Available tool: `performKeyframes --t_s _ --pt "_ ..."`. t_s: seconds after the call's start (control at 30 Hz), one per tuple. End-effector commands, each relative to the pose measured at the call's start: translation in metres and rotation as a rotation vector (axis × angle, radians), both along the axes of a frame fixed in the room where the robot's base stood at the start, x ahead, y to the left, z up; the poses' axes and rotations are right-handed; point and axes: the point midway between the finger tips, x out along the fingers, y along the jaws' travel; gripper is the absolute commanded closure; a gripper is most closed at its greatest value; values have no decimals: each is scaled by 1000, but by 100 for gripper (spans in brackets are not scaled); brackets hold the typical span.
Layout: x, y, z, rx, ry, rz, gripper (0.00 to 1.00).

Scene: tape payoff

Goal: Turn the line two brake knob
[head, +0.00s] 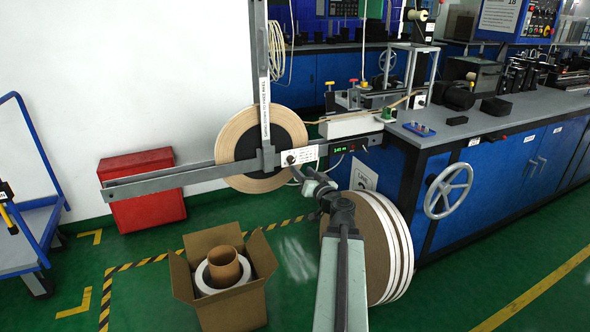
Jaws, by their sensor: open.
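A small dark round knob (290,159) sits on a white plate on the grey horizontal bar, just right of the tape reel's hub. The plate's print is too small to read, so I cannot confirm it is the line two brake knob. My gripper (306,176) is open, just below and right of this knob, and looks apart from it. Nothing shows between its jaws. The tan tape reel (287,118) with a black hub hangs behind the bar.
An open cardboard box (233,305) with rolls stands on the floor. A large reel (389,240) is beside my arm at right. A grey handwheel (448,191) sticks out from the blue bench. A red box (144,190) and blue cart (30,235) are left.

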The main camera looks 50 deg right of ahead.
Motion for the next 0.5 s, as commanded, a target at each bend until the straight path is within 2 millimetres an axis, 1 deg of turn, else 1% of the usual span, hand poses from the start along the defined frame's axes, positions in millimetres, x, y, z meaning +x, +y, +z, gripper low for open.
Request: performKeyframes --t_s 0.17,0.4,0.5 --pt "22 -9 0 0 1 3 53" --pt "63 -25 0 2 2 3 53" --pt "71 -27 0 2 2 2 53"
